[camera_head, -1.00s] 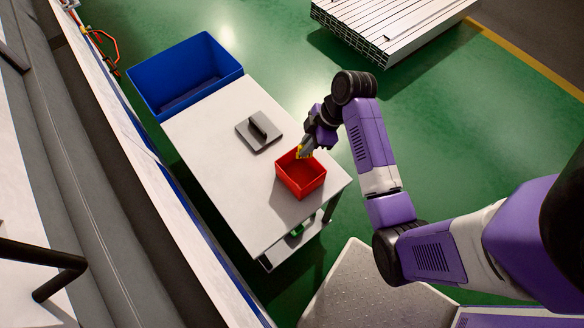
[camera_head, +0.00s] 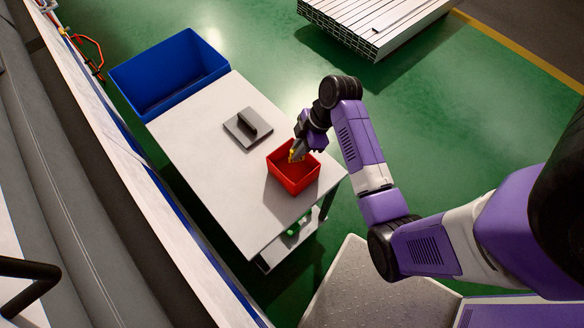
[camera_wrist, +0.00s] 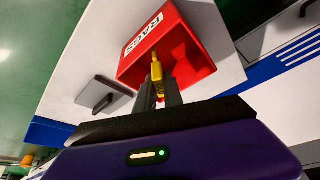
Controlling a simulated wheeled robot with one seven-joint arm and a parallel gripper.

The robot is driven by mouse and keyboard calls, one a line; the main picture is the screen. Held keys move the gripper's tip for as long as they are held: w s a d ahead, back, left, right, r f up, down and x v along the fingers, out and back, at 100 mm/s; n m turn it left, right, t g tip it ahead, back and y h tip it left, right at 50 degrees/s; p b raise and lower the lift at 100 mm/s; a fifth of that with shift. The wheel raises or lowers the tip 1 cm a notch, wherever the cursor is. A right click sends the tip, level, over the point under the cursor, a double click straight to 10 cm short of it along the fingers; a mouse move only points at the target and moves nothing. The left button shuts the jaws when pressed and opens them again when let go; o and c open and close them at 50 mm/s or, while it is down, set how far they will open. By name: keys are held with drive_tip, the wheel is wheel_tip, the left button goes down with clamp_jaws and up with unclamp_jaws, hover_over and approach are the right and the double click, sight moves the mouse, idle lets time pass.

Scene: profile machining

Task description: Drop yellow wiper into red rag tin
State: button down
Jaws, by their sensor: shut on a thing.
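The red rag tin (camera_head: 294,181) is an open square box on the white cart top, near its right corner. In the wrist view my gripper (camera_wrist: 160,88) is shut on the yellow wiper (camera_wrist: 156,70). The wiper also shows as a small yellow piece (camera_head: 293,156) over the tin's opening in the head view. Its lower end is too small to tell whether it touches the tin.
A grey block with a dark handle (camera_head: 247,128) lies on the cart top (camera_head: 190,135). A blue bin (camera_head: 170,75) stands at the cart's far end. A stack of metal profiles (camera_head: 375,22) lies on the green floor. A long machine runs along the left.

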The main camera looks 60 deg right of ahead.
drive_tip(key=c, duration=1.4)
unclamp_jaws()
drive_tip(key=shift+r, duration=0.15)
drive_tip(key=shift+b+v, duration=0.3)
drive_tip(key=shift+v, duration=3.5)
